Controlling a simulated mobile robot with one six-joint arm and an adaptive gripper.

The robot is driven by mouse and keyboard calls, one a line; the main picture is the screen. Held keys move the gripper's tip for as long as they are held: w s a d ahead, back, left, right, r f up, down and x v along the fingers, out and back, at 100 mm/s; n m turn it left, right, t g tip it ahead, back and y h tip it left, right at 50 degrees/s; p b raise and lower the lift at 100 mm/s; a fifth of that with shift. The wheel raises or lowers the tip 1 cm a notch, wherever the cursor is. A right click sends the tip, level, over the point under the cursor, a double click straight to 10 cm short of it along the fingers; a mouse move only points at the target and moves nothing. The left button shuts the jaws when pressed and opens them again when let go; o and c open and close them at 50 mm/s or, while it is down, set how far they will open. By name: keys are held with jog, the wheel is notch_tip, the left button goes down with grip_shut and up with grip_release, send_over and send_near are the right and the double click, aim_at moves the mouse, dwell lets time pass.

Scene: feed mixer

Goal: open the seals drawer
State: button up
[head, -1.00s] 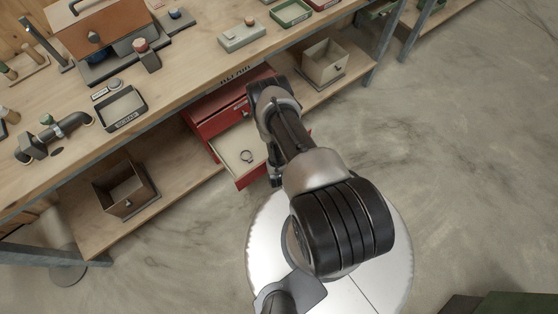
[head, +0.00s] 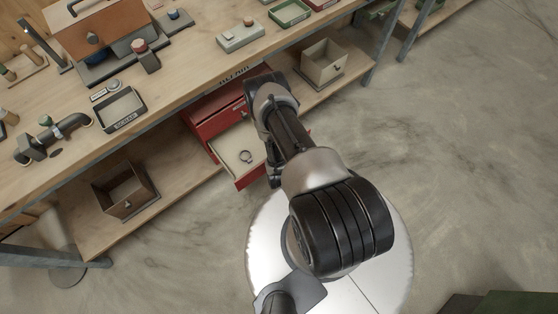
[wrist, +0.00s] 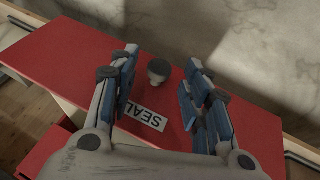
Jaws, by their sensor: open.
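The red cabinet (head: 215,112) stands under the bench in the head view. My gripper (wrist: 161,72) is open, with one finger on each side of the knob. I cannot tell whether either touches it. In the head view my arm covers part of the cabinet.
The workbench (head: 190,77) above holds pipe fittings, trays and boxes. A brown open bin (head: 124,190) and a beige bin (head: 323,62) stand on the lower shelf, to either side of the cabinet. The concrete floor (head: 470,150) to the right is clear.

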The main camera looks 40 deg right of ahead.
jog(key=v, duration=1)
jog(key=shift+r, duration=0.2)
